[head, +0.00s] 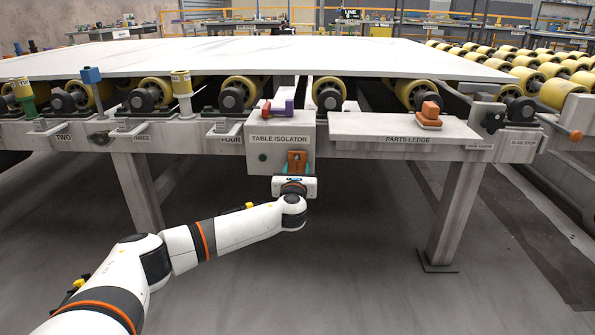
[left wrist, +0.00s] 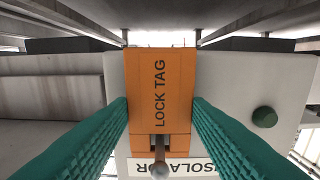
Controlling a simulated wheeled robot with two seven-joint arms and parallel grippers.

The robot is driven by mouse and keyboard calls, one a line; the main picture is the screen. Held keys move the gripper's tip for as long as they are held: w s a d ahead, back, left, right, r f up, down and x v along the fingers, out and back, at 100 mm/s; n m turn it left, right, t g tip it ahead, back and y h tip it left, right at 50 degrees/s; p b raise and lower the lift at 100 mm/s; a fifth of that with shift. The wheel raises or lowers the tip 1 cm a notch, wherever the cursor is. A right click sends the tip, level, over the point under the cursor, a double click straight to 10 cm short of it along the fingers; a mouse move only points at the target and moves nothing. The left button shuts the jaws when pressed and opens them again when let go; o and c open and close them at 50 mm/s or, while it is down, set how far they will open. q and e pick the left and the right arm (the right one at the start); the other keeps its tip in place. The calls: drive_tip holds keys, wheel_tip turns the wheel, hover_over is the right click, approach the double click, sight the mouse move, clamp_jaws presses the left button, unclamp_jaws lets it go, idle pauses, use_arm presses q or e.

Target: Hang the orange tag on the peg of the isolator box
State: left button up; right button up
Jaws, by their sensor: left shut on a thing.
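The orange tag (left wrist: 160,90), marked LOCK TAG, is between the teal fingers of my left gripper (left wrist: 160,125), which is shut on it. In the head view the tag (head: 297,158) is upright at the front of the grey isolator box (head: 262,132), below its TABLE ISOLATOR label. My left gripper (head: 297,170) reaches it from below. In the left wrist view, which is upside down, the peg's round end (left wrist: 160,171) lines up with the dark slot in the tag. I cannot tell whether the peg passes through the slot. My right gripper is out of view.
A purple and red handle (head: 284,107) sits on top of the box. A green button (head: 262,157) is on its front. The parts ledge (head: 370,125) to the right bears an orange block (head: 430,110). The stone slab (head: 270,58) lies above, on yellow rollers.

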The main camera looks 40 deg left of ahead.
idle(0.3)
use_arm(q)
drive_tip(key=o, duration=1)
drive_tip(key=shift+o, duration=0.2)
